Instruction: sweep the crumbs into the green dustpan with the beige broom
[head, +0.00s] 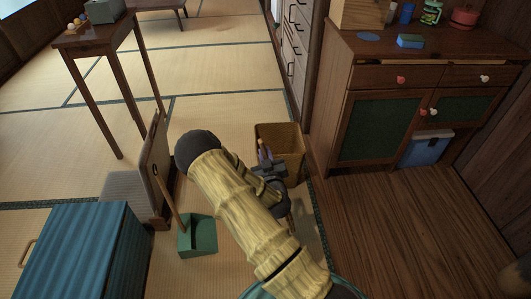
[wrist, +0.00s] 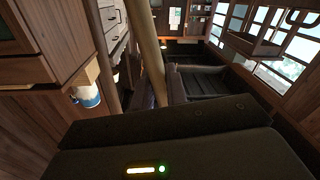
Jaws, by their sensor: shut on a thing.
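The green dustpan (head: 203,237) lies on the tatami left of my arm in the head view, with a brown stick handle rising from it. My gripper (head: 267,168) is in front of a tan bin, right of the dustpan and apart from it. It is shut on the beige broom, whose pole (wrist: 151,50) rises past the gripper body in the wrist view. The broom's lower end is mostly hidden behind my arm in the head view. I cannot make out any crumbs.
The open tan bin (head: 282,138) stands just beyond my gripper. A floor chair (head: 126,189) and a blue-covered chest (head: 70,250) are at the left. A wooden cabinet (head: 420,60) stands at the right. The tatami beyond the dustpan is mostly clear.

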